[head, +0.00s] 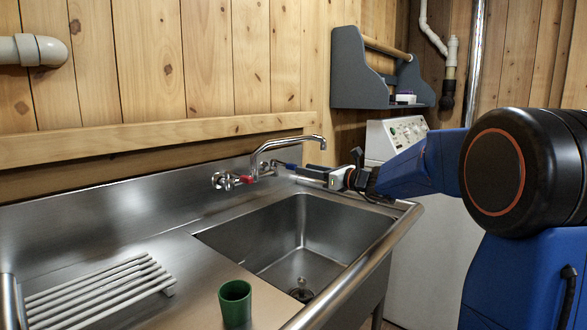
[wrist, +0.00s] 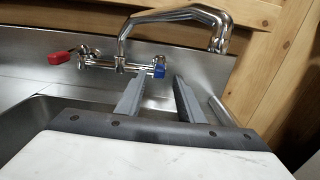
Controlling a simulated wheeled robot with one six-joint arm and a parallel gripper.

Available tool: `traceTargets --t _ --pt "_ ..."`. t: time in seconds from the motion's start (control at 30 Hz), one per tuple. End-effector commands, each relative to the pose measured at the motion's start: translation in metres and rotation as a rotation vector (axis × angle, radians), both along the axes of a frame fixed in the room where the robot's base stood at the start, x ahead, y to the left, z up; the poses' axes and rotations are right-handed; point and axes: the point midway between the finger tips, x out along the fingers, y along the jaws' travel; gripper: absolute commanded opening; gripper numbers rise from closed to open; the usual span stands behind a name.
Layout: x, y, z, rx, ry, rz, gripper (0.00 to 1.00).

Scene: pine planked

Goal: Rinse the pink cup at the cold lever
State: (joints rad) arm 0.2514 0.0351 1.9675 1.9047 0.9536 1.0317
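No pink cup shows in either view; the only cup is a dark green one (head: 235,304), upright on the counter left of the basin. The chrome faucet (head: 268,150) is on the back wall of the sink, and its spout also shows in the wrist view (wrist: 175,15). The blue cold lever (wrist: 159,71) is on the right of the faucet body, seen between my finger tips. A red lever (wrist: 59,57) is on the left. My gripper (wrist: 158,85) is open and empty, close in front of the blue lever; I cannot tell whether it touches.
The steel basin (head: 300,235) lies below my arm, with a drain at its bottom. A white slatted rack (head: 95,293) is on the left counter. A grey wall shelf (head: 355,75) and a white appliance (head: 395,135) stand behind the arm.

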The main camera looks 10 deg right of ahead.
Motion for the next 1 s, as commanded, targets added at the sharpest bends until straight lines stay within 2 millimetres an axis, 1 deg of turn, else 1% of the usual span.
traceTargets --t 0.03,0.2,0.4,0.6,0.83,0.87,0.9,1.0 --pt "0.008 0.007 -0.001 -0.001 0.001 0.003 0.34" --pt "0.03 0.023 0.0 0.0 0.0 0.002 0.34" --pt "0.048 0.036 0.0 -0.001 0.001 0.002 0.34" --pt "0.054 0.04 0.0 -0.001 0.001 0.0 0.34" --pt "0.055 0.04 0.0 -0.001 0.001 0.0 0.34" --pt "0.055 0.04 0.0 -0.001 0.001 0.0 0.3" --pt "0.055 0.04 0.0 -0.001 0.001 0.0 0.2" --pt "0.054 0.04 0.0 -0.001 0.001 0.0 0.0"
